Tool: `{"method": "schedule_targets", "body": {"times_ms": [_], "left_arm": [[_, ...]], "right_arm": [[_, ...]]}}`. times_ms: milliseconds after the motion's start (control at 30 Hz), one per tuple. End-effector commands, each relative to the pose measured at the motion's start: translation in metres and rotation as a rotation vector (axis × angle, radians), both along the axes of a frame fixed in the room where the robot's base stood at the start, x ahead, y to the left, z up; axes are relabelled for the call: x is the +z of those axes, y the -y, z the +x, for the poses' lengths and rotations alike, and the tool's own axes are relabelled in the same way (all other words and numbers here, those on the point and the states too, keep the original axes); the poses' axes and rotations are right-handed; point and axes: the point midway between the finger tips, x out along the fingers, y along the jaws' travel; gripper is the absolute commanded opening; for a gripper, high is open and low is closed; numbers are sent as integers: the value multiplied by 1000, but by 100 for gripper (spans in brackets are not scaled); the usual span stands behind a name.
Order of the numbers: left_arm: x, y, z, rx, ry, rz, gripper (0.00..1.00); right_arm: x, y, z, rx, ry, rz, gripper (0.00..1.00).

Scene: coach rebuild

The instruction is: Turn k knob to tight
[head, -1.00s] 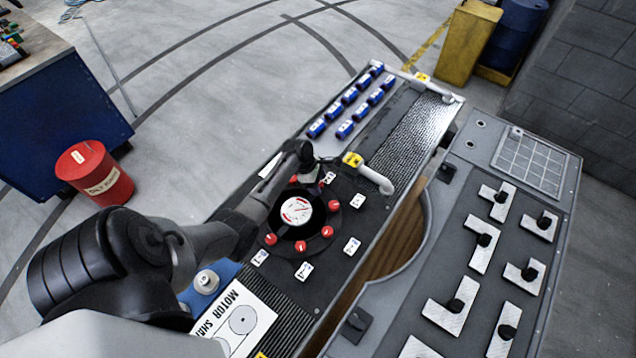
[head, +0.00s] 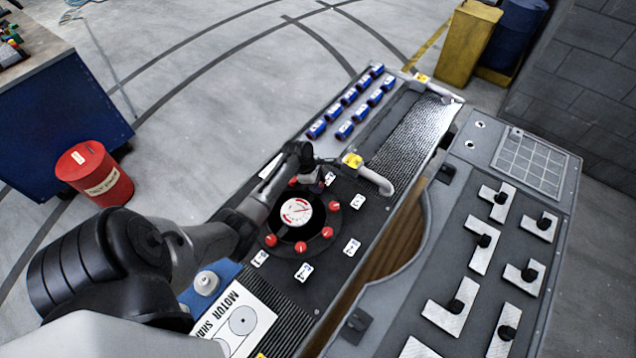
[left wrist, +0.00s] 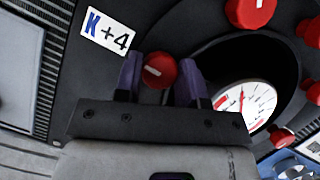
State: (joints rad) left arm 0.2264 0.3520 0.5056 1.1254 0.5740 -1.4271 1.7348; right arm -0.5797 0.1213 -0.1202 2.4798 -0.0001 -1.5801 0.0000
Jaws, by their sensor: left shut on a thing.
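The K knob (left wrist: 159,71) is red with a short white line, which slants slightly down to the right in the left wrist view. The white K +4 label (left wrist: 107,31) lies beside it at the upper left. My left gripper (left wrist: 161,80) has its two purple fingers on either side of the knob and is shut on it. In the head view, my left gripper (head: 312,184) is at the far side of the round gauge (head: 296,212) and hides the K knob. My right gripper is not in view.
Several other red knobs, such as this near one (head: 300,247), ring the gauge, with white labels around them. A pale handle (head: 375,178) rises just right of my gripper. A grey panel (head: 440,245) is at the right.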

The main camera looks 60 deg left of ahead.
Motion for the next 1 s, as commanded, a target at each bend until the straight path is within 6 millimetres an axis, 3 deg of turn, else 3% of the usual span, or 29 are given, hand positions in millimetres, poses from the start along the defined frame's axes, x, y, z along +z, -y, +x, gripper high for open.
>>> {"method": "schedule_targets", "body": {"times_ms": [500,1000], "left_arm": [[3,-1,2,-366,-2,-3,13],[1,-1,4,-843,-1,-2,13]], "right_arm": [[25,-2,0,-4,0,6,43],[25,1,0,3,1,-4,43]]}}
